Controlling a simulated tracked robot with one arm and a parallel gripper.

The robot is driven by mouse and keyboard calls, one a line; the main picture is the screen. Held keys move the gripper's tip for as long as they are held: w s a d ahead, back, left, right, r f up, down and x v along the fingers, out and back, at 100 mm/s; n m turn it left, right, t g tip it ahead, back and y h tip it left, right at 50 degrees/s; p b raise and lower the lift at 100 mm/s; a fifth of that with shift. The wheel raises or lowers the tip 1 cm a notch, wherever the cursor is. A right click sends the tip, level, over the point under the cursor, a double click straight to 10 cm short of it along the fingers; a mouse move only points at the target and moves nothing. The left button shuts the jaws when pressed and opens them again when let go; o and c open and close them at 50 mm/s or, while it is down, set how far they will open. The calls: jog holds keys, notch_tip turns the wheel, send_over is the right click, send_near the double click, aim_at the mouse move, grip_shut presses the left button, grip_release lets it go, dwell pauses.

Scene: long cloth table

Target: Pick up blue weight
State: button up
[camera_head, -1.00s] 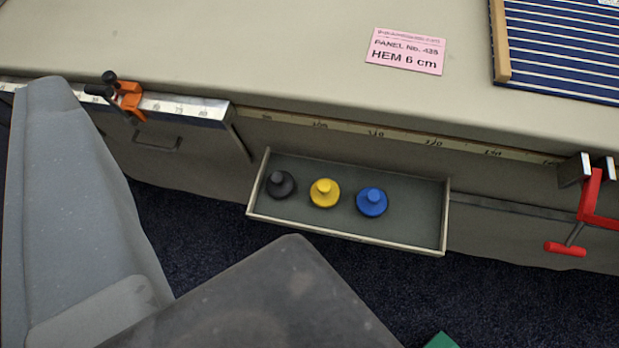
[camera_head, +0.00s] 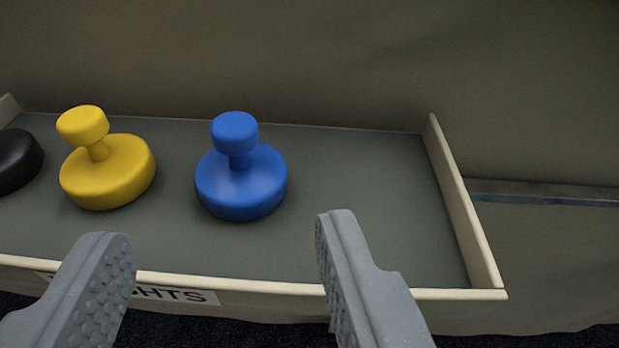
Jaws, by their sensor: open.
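The blue weight (camera_head: 241,184) stands upright in the open drawer (camera_head: 390,250), a round base with a narrow neck and a knob on top. It is the rightmost weight in view. My gripper (camera_head: 228,238) is open and empty. Its two grey fingers are spread wide at the drawer's front wall, one to the left and one to the right of the blue weight in the picture. The fingertips do not touch the weight, which lies beyond them.
A yellow weight (camera_head: 107,172) stands left of the blue one, with a small gap. A black weight (camera_head: 16,160) is partly cut off at the left edge. The drawer's front wall carries a partly hidden label (camera_head: 180,295). The drawer floor right of the blue weight is clear.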

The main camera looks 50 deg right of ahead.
aim_at(230, 136)
jog(key=b+x, duration=0.1)
jog(key=x, duration=0.6)
jog(key=shift+a+f, duration=0.1)
jog(key=shift+b+x, duration=1.15)
jog(key=shift+x, duration=1.7)
jog(key=shift+a, duration=0.15)
grip_shut()
